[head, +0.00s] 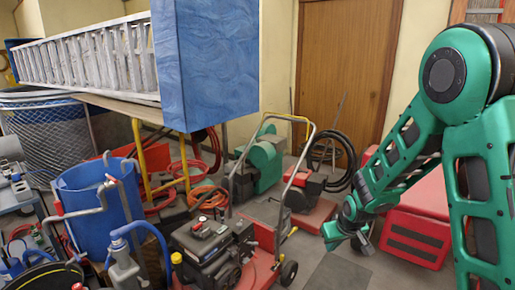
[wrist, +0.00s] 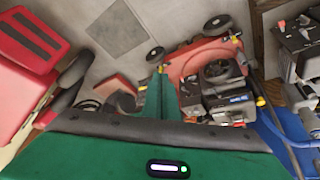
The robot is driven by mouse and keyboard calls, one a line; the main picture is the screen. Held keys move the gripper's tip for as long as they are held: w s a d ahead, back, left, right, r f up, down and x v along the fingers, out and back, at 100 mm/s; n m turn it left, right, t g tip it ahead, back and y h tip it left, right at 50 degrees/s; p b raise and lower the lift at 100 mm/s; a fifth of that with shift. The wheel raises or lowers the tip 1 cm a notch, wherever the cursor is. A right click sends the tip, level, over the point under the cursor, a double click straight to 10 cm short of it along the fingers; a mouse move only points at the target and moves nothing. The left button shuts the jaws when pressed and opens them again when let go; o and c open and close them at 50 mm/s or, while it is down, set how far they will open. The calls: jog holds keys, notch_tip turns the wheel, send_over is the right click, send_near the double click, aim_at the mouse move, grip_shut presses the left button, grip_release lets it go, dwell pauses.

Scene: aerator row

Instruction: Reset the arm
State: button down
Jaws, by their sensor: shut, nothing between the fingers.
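My green arm reaches in from the right side of the head view, bent at a high elbow, with its forearm sloping down to the left. My gripper (head: 347,240) hangs low at the end of it, in front of the red box-like machine and above the grey floor. It holds nothing. In the wrist view my green gripper housing with a small lit strip fills the bottom, and the shut green fingers (wrist: 160,92) point up the picture toward the floor beside the engine machine.
A red wheeled engine machine (head: 262,262) stands left of my gripper; its engine also shows in the wrist view (wrist: 226,88). A red box-like machine (head: 415,235) is close behind my arm. A blue bin (head: 93,205) stands left.

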jog(key=s+d+r+m+g+h, duration=0.1)
jog(key=s+d+r+m, duration=0.1)
jog(key=s+d+r, duration=0.5)
jog(key=s+d+r+m+g, duration=0.2)
jog(key=s+d+r, duration=0.2)
jog(key=s+d, duration=0.45)
jog(key=s+r+m+g, duration=0.1)
jog(key=s+r+m, duration=0.1)
jog(key=s, duration=0.8)
jog(key=s+r+m+g, duration=0.1)
jog(key=s+r+m, duration=0.1)
jog(key=s, duration=0.9)
jog(key=shift+s+d+r+m+y, duration=0.2)
jog(key=shift+d+r+m+y, duration=0.15)
jog(key=shift+r, duration=0.3)
jog(key=shift+w+a, duration=0.1)
